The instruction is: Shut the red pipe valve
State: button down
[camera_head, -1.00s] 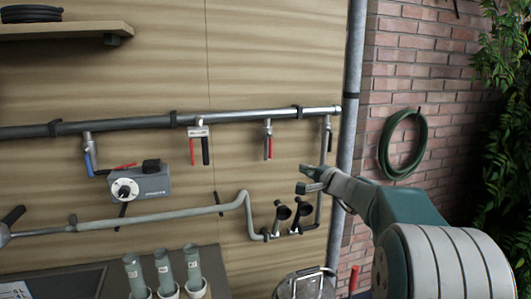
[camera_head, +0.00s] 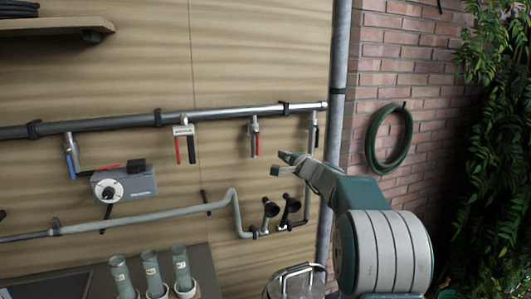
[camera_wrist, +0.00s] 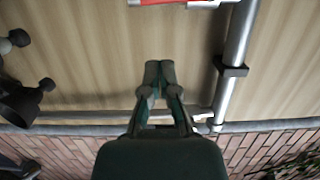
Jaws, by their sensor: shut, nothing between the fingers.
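My gripper (camera_head: 282,163) is in front of the wooden wall, its fingers pointing left and together with nothing between them. They also show together in the wrist view (camera_wrist: 159,72). Just left of it in the head view, a valve with a red-and-dark hanging handle (camera_head: 256,146) hangs from the upper pipe (camera_head: 220,116); a gap shows between them. Further left hangs a valve with one red and one black handle (camera_head: 178,150). A red part (camera_wrist: 155,2) is cut off at the wrist view's top edge.
A grey control box (camera_head: 123,185) is on the wall at left, above a bent lower pipe (camera_head: 150,217). Two dark funnel-like fittings (camera_head: 270,209) stand below my gripper. A vertical downpipe (camera_head: 333,95) and a green hose coil (camera_head: 390,138) are at right.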

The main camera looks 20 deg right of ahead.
aim_at(257, 143)
jog(key=w+a, duration=0.4)
jog(key=w, duration=0.1)
jog(key=shift+w+d, duration=0.1)
dwell(0.3)
